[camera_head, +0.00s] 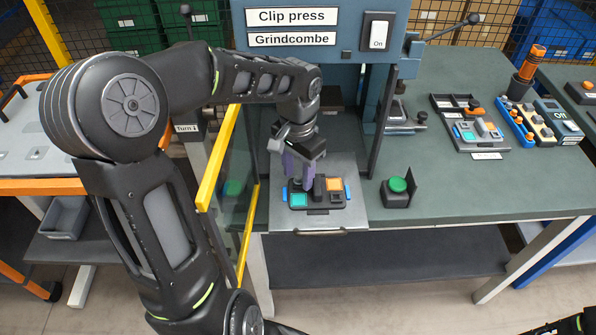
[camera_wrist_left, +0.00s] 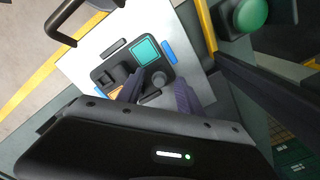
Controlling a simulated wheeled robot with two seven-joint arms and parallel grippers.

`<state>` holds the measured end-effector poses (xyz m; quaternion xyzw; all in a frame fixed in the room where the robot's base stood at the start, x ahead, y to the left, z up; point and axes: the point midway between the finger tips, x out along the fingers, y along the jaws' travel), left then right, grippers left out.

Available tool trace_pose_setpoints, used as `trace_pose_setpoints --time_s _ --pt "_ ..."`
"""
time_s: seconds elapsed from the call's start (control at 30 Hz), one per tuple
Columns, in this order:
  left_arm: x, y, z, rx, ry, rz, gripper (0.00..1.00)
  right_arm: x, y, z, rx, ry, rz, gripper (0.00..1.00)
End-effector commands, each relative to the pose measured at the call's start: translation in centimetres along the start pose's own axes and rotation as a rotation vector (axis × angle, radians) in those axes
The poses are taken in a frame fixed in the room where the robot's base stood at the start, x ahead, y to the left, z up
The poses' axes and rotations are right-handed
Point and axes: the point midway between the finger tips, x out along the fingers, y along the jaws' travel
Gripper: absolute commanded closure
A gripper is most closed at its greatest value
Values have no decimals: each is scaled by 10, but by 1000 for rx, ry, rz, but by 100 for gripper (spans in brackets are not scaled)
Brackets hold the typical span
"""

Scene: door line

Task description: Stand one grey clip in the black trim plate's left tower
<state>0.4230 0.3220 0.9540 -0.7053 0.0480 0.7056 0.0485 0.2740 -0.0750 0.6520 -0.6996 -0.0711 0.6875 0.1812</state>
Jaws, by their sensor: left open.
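The black trim plate (camera_head: 318,207) lies on the metal shelf of the clip press. It carries a teal square and an orange square, with blue pieces at its two sides. My left gripper (camera_head: 304,183) hangs over it with purple fingers, open, the fingers hiding part of the plate. In the left wrist view the fingers (camera_wrist_left: 158,90) point at the trim plate (camera_wrist_left: 128,72), apart, with a round dark grey boss near the gap between them. I cannot tell which raised part is the left tower. My right gripper is out of view.
A green button (camera_head: 398,185) stands right of the press shelf (camera_head: 345,218). A tray (camera_head: 487,155) with small grey and teal parts lies farther right on the green bench (camera_head: 440,200). A yellow-edged guard (camera_head: 220,160) stands left. The bench's front middle is clear.

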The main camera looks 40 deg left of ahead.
Motion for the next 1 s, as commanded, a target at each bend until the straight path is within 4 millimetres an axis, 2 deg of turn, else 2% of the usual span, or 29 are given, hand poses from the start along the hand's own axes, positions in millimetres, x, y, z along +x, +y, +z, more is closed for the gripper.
trace_pose_setpoints --time_s 0.3,0.47,0.73,0.87,1.0 --pt "-3 0 0 0 2 -1 57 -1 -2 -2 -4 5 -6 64" --pt "-22 0 -1 0 4 -2 57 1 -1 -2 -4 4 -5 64" --pt "-66 0 -1 0 3 -2 57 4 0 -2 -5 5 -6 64" --pt "-76 0 0 0 2 0 57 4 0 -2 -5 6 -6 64" --pt "-78 0 0 0 0 1 57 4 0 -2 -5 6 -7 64"
